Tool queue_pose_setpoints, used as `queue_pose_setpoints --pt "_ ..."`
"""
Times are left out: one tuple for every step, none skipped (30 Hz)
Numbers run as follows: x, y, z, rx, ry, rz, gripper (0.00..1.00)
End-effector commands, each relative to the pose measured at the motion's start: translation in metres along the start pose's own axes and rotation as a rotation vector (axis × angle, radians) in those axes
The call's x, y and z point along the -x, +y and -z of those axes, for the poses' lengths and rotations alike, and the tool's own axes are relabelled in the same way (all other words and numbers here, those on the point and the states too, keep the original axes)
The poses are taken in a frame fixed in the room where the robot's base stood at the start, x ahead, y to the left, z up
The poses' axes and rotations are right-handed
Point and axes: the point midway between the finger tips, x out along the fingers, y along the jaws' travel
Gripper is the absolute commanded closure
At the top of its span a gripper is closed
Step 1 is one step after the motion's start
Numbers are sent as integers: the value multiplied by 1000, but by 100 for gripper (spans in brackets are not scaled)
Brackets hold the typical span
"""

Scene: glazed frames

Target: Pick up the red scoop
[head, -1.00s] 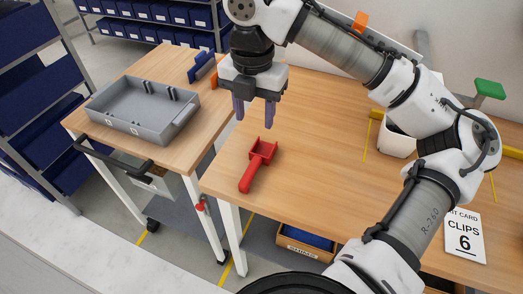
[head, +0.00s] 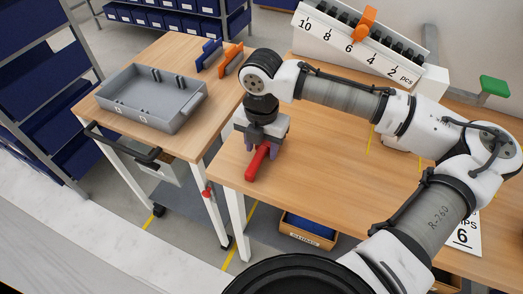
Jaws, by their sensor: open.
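The red scoop (head: 257,164) lies on the wooden table near its left front corner, with its handle pointing toward the front edge. My gripper (head: 262,149) is right over it, pointing down, with its purple-grey fingers low around the scoop. The jaws are open. The gripper body hides the scoop's bowl, so only the handle and a bit of its upper part show. I cannot tell whether the fingers touch the scoop.
A grey tray (head: 191,119) sits on the wooden cart at the left. Blue (head: 209,52) and orange (head: 231,60) pieces stand behind it. A numbered white rack (head: 335,38) with an orange marker stands at the back. A white card (head: 466,236) is at the right. The table's middle is clear.

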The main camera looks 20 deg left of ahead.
Motion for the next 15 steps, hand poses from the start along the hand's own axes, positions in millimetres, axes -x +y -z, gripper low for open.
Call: queue_pose_setpoints --pt "-2 0 0 0 1 1 55" --pt "-4 0 0 0 1 0 55" --pt "-4 0 0 0 1 0 55" --pt "-4 0 0 0 1 0 55" --pt "-4 0 0 0 1 -1 55" --pt "-4 0 0 0 1 -1 55" --pt "-4 0 0 0 1 -1 55" --pt "-4 0 0 0 1 0 55" --pt "-4 0 0 0 1 -1 60" --pt "-4 0 0 0 0 0 64" --pt "-4 0 0 0 0 0 68" --pt "-4 0 0 0 0 0 73" --pt "-4 0 0 0 0 0 77" --pt "-4 0 0 0 0 0 81" --pt "-4 0 0 0 0 0 86"
